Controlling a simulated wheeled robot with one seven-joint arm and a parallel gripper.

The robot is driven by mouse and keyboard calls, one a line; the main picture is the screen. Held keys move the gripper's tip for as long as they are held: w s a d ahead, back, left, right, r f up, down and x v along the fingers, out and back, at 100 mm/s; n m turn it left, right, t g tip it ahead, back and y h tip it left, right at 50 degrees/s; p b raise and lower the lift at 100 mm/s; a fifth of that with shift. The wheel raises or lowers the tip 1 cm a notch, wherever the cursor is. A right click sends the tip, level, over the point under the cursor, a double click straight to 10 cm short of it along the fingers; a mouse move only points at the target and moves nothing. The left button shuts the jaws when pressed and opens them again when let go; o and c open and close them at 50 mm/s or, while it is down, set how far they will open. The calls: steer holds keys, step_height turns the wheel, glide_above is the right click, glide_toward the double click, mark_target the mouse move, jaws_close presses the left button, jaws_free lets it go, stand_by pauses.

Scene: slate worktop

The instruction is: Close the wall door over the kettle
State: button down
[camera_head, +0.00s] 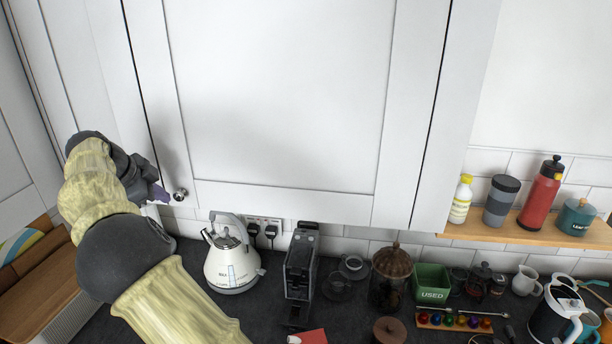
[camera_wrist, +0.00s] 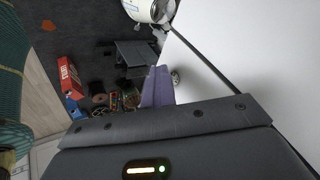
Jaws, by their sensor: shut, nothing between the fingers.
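The white wall door (camera_head: 285,90) hangs above the kettle (camera_head: 231,256), with a round metal knob (camera_head: 180,194) at its lower left corner. It looks flush or nearly flush with the cabinet; I cannot tell whether a small gap is left. My gripper (camera_head: 160,194) is just left of the knob, its purple fingers shut and empty. In the wrist view the purple fingers (camera_wrist: 158,87) lie beside the knob (camera_wrist: 176,78) and the pale door face; contact is unclear. The kettle (camera_wrist: 148,9) is partly cut off at the top there.
A coffee machine (camera_head: 301,272), a brown-lidded jar (camera_head: 390,277) and a green box (camera_head: 432,284) stand on the dark worktop below. A wooden shelf (camera_head: 500,232) with bottles is at the right. Another white door (camera_head: 95,75) adjoins at the left.

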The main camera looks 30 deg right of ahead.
steer(key=s+a+r, duration=0.3)
steer(key=a+r, duration=0.5)
steer(key=shift+s+a, duration=0.25)
steer(key=shift+a, duration=0.1)
steer(key=shift+w, duration=0.1)
